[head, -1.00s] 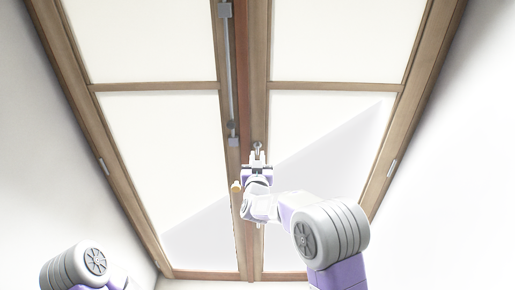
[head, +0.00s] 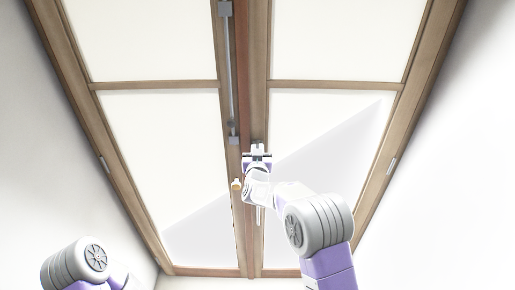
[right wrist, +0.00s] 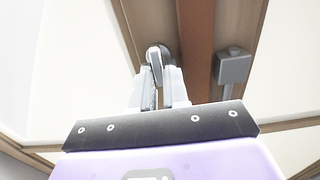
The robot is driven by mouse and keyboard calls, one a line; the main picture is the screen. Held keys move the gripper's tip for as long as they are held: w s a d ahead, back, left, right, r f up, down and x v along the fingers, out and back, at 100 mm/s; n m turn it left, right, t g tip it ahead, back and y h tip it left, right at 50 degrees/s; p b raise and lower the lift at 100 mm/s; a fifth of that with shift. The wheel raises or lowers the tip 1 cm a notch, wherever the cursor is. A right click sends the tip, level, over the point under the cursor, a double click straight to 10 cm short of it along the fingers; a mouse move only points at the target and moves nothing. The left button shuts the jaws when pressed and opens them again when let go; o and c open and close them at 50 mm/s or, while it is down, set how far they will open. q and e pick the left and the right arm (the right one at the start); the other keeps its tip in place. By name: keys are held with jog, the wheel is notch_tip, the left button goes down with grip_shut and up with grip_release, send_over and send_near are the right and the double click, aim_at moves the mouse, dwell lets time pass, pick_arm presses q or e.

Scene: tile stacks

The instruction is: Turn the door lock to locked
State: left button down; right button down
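The door lock (right wrist: 154,51) is a small grey round fitting with a turn piece, on the wooden middle stile of the door. It shows just past the fingertips in the right wrist view. My right gripper (right wrist: 158,74) has its two pale fingers close together, one on each side of the turn piece, and looks shut on it. In the head view the right gripper (head: 257,150) is up against the middle stile and hides most of the lock. My left gripper is out of view; only part of my left arm shows at the lower left.
A long grey vertical rod (head: 231,70) with block-shaped mounts runs along the left door leaf, close to the right gripper. A small tan knob (head: 236,184) sits below on the same leaf. Large pale panels and white side walls surround the door.

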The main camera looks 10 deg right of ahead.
jog(key=shift+s+d+f+m+b, duration=0.1)
jog(key=shift+d+f+m+b, duration=0.1)
jog(key=shift+m+b, duration=2.8)
jog(key=shift+w+d+f+m+b, duration=0.1)
jog(key=shift+d+f+m+b, duration=0.1)
jog(key=shift+m+b, duration=2.8)
jog(key=shift+s+d+f+m+b, duration=0.1)
jog(key=shift+f+m+b, duration=0.1)
jog(key=shift+m+b, duration=2.8)
jog(key=c, duration=1.5)
grip_release()
